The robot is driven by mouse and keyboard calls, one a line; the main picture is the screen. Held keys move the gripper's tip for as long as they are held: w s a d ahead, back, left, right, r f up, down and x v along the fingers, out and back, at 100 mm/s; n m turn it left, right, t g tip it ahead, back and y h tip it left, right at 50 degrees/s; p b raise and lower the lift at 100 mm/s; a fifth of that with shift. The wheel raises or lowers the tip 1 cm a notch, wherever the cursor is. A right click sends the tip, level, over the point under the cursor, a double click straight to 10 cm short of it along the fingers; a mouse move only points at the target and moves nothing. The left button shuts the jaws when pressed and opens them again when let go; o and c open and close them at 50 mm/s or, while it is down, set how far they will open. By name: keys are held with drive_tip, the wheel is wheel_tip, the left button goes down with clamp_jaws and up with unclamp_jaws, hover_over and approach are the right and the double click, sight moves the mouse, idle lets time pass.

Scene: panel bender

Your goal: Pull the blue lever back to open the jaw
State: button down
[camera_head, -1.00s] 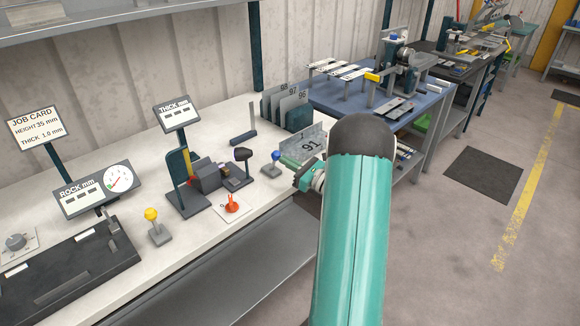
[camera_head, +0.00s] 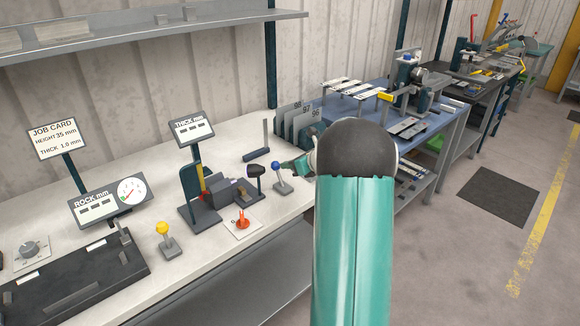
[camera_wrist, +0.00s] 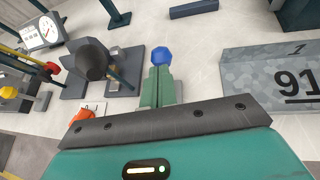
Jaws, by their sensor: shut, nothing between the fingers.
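The blue lever (camera_head: 276,167) has a round blue knob on a short stem and a grey base. It stands near the bench's front edge, left of my arm. My gripper (camera_head: 289,166) is at the knob's right side in the head view, partly hidden by my arm. In the wrist view the green fingers (camera_wrist: 158,82) are shut together and empty, with the blue knob (camera_wrist: 161,56) just beyond their tips. Whether they touch it I cannot tell. A dark grey clamp-like device (camera_head: 203,195) stands left of the lever; its jaw opening is not clear.
A yellow-knobbed lever (camera_head: 163,231) is farther left. A block marked 91 (camera_wrist: 280,75) lies to the right in the wrist view. Numbered plates (camera_head: 297,123) stand behind.

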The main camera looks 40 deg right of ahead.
drive_tip(key=shift+r, duration=0.75)
drive_tip(key=w+r+v, duration=0.1)
drive_tip(key=r+v, duration=0.1)
drive_tip(key=v, duration=1.1)
drive_tip(key=shift+r, duration=0.5)
drive_tip(key=shift+s, duration=0.1)
